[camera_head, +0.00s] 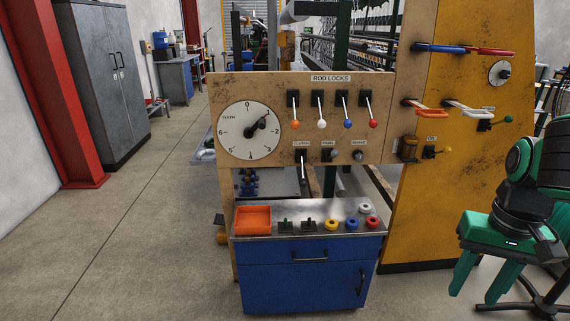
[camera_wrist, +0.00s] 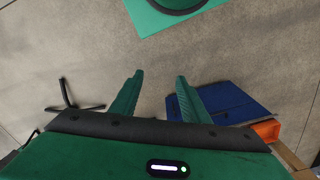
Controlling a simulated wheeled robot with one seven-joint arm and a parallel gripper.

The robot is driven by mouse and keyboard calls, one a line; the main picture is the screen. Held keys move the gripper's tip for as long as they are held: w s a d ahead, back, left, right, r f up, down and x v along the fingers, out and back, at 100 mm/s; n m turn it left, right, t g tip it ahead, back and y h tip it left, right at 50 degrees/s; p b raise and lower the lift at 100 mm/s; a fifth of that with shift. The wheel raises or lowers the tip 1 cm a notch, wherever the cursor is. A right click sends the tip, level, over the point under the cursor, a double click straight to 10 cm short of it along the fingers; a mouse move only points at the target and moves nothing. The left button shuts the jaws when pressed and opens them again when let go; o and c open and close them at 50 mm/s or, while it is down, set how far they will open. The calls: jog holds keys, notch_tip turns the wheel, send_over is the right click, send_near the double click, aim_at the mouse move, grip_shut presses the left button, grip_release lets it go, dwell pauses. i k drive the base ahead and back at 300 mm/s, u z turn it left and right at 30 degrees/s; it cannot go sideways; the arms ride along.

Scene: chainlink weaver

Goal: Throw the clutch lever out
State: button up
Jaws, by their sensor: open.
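The clutch lever (camera_head: 303,167) sits under a CLUTCH label on the lower part of the wooden panel (camera_head: 215,90). It has a black mount, and its pale handle points downward. My gripper (camera_head: 474,297) is at the right of the head view, well to the right of the lever and lower in the picture. Its green fingers are apart and point down with nothing between them. In the wrist view the open gripper (camera_wrist: 160,76) shows over bare floor. The clutch lever does not show in the wrist view.
Several rod lock levers (camera_head: 346,110) and a dial (camera_head: 249,133) are above the clutch lever. PANEL (camera_head: 328,155) and another knob (camera_head: 358,155) are to its right. A blue cabinet (camera_head: 300,285) with an orange tray (camera_head: 254,209) stands below. Coloured handles (camera_head: 440,48) project from the yellow frame.

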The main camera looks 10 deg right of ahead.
aim_at(304, 183)
jog(key=u, duration=1.7)
jog(key=i, duration=0.45)
jog(key=z, duration=1.4)
